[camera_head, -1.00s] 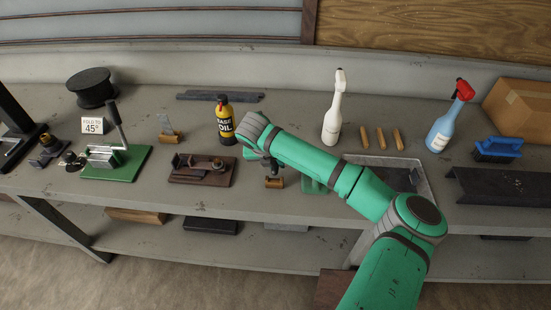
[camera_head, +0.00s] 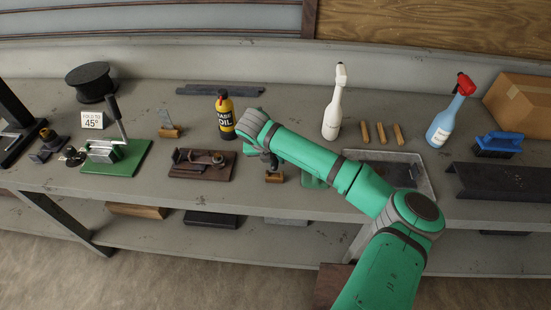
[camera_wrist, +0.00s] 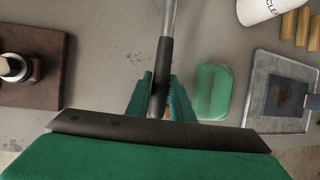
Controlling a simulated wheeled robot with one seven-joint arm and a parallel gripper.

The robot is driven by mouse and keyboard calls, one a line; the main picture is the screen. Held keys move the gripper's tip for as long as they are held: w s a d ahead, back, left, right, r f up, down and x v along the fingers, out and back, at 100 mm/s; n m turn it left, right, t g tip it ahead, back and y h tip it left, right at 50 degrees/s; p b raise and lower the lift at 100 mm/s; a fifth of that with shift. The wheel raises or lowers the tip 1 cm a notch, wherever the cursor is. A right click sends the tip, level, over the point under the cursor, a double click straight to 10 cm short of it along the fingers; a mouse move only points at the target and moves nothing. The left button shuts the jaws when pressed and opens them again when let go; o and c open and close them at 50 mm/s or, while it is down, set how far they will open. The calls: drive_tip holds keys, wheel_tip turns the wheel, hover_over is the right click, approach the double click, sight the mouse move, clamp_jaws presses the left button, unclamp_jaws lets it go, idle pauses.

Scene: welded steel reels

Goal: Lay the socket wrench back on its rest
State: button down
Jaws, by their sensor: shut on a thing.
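The socket wrench (camera_wrist: 164,72) shows in the wrist view as a dark handle with a bright metal shaft running up out of the picture. My gripper (camera_wrist: 160,98) has its green fingers shut on the dark handle, and the bench top lies beyond it. The far end of the wrench is outside the wrist view. In the head view my gripper (camera_head: 271,160) is low over the front of the bench, partly hidden by my arm. A small wooden block (camera_head: 274,178) shows right below it; I cannot tell whether this is the rest or whether the wrench touches it.
A brown fixture board (camera_head: 202,172) lies left of my gripper, and a green pad (camera_wrist: 213,90) lies close on its right. A grey tray (camera_head: 425,178) is farther right. A yellow oil bottle (camera_head: 225,117) and a white spray bottle (camera_head: 332,112) stand behind.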

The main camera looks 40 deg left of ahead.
drive_tip(key=shift+f, duration=1)
idle(0.4)
drive_tip(key=c, duration=1.5)
unclamp_jaws()
drive_tip(key=shift+v, duration=4)
